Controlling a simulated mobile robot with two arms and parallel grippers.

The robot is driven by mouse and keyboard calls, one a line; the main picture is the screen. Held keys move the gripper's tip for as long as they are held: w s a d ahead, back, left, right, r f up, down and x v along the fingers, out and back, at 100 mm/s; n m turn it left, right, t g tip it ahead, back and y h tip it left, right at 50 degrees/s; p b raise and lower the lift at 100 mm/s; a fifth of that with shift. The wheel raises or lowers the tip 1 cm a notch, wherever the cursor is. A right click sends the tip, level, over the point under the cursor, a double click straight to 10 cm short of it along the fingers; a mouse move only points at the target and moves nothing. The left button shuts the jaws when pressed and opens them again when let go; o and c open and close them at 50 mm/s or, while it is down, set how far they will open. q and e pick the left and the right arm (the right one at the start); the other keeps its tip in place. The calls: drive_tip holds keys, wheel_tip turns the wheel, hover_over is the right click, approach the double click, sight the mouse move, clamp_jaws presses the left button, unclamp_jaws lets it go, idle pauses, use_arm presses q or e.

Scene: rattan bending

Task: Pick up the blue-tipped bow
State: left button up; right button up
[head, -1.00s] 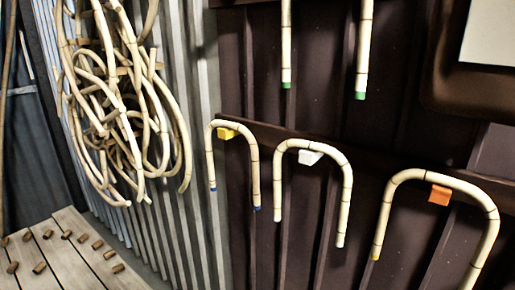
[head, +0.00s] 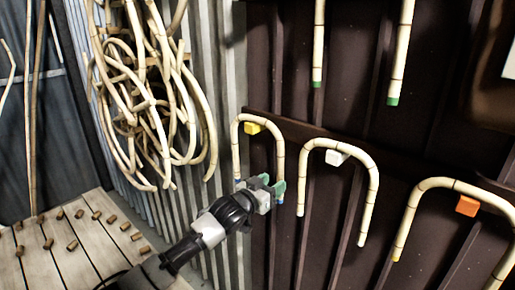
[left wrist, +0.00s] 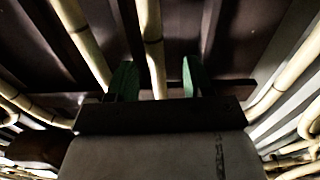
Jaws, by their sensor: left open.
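The blue-tipped bow (head: 281,152) is an upside-down U of pale rattan, hanging over a yellow peg (head: 252,128) on the dark wall. Its tips point down, and blue shows at the ends. My left gripper (head: 270,185) is open, its green fingertips at the lower end of the bow's right leg and partly covering it. In the left wrist view my left gripper (left wrist: 158,78) has a rattan rod (left wrist: 151,40) between its spread fingers. I cannot tell whether they touch it. My right gripper is not in view.
A white-tipped bow (head: 374,185) hangs on a white peg (head: 337,157) just to the right. A yellow-tipped bow (head: 410,215) hangs on an orange peg (head: 467,206). Green-tipped rods hang above. A rattan coil (head: 130,100) hangs at left, above slatted boards (head: 85,255) with short pieces.

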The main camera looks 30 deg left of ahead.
use_arm(q)
drive_tip(key=w, duration=0.1)
drive_tip(key=w+d+p, duration=0.1)
drive_tip(key=w, duration=0.1)
drive_tip(key=w+p, duration=0.1)
drive_tip(key=w, duration=0.1)
drive_tip(key=shift+w+d+f, duration=0.15)
drive_tip(key=shift+w+f, duration=0.1)
drive_tip(key=shift+f, duration=0.1)
drive_tip(key=shift+c, duration=0.5)
drive_tip(key=c, duration=0.7)
clamp_jaws()
